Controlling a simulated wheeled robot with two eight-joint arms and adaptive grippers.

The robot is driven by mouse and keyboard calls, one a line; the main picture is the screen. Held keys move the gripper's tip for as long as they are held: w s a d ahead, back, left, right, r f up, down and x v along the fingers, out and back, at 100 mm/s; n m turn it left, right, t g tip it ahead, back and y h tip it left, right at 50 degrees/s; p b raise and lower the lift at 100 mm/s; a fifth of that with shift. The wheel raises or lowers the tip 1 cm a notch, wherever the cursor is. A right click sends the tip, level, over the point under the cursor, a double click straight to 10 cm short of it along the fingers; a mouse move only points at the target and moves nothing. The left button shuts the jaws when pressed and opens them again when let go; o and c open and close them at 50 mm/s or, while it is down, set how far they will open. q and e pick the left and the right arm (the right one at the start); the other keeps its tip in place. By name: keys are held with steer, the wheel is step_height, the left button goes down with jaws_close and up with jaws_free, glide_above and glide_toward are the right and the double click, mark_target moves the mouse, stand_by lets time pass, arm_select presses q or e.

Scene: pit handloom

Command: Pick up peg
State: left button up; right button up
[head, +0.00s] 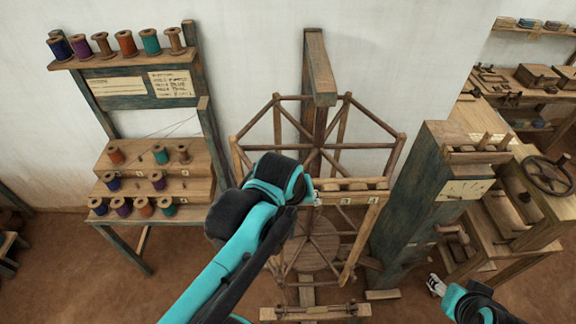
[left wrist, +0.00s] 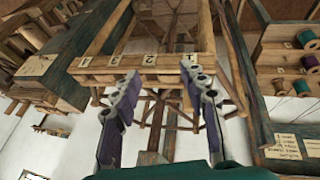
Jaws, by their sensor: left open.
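A narrow wooden rack (head: 352,197) with number tags stands in front of the large wheel frame. Short wooden pieces that look like pegs (head: 358,186) sit along its top; I cannot tell which one the task means. In the left wrist view the numbered rack (left wrist: 135,71) spans the picture just past the fingertips. My left gripper (left wrist: 160,76) is open, its two purple-grey fingers apart with nothing visible between them. In the head view its wrist hides the rack's left end. My right gripper (head: 436,285) is low on the right, partly visible, its jaws unclear.
A wooden reel wheel (head: 318,146) stands behind the rack. A spool stand (head: 150,155) is on the left. A green-grey post (head: 417,190) stands close on the right, beside a bench with a handwheel (head: 550,175). A low pegged bar (head: 315,312) lies at the bottom.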

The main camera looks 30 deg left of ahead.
arm_select(q)
steer(key=w+a+n+g, duration=0.1)
steer(key=w+a+n, duration=0.1)
steer(key=n, duration=0.4)
steer(key=w+a+r+n+g, duration=0.1)
steer(key=w+a+n+g, duration=0.1)
steer(key=n, duration=0.5)
steer(key=w+a+n+g, duration=0.2)
steer(key=w+a+n, duration=0.1)
steer(key=w+n, duration=0.2)
steer(key=shift+a+r+n, duration=0.25)
steer(key=shift+a+n, duration=0.1)
steer(key=shift+n, duration=0.55)
steer(key=shift+a+f, duration=0.1)
steer(key=shift+f, duration=0.95)
steer(key=f, duration=0.2)
steer(key=f+p, duration=0.1)
steer(key=f, duration=0.2)
steer(key=shift+s+a+f+p, duration=0.25)
steer(key=shift+a+f+p, duration=0.05)
steer(key=shift+a, duration=0.05)
jaws_close()
arm_select(e)
step_height(320, 180, up, 2)
steer(key=shift+w+r, duration=0.1)
